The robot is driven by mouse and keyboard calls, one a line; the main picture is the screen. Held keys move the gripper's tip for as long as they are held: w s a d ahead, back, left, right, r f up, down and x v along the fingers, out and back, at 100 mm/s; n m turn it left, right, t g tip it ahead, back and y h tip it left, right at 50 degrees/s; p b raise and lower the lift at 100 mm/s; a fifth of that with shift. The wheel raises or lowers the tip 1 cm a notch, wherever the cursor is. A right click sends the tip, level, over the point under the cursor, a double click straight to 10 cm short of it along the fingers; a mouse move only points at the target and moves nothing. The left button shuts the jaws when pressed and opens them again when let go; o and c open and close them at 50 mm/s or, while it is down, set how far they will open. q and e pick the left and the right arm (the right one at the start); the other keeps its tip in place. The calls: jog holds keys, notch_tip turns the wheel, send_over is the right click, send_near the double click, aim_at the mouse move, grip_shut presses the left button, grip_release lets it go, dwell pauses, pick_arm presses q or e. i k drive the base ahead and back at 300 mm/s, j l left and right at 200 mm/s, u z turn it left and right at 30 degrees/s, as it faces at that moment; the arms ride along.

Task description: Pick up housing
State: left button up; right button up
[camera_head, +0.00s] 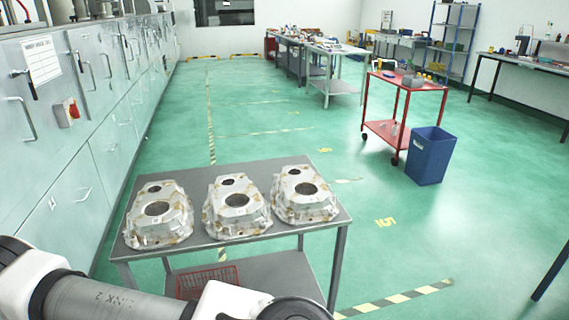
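Three silvery cast aluminium housings stand in a row on a grey metal table (205,258). The left housing (177,226) is near the table's left end. The middle housing (252,217) and the right housing (317,204) stand close together beside it. Each has a large round dark opening and a smaller hole above it. My arm links cross the bottom left and bottom middle of the picture, in front of the table. Neither of my grippers shows, and no housing is seen held.
A red wire basket (207,280) sits on the table's lower shelf. A blue bin (430,156) and a red trolley (405,92) stand at the right. Grey cabinets (75,120) line the left. The green floor (270,110) behind the table is largely clear.

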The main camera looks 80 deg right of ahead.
aim_at(233, 198)
jog(key=k+j+z, duration=0.1)
jog(key=z, duration=2.25)
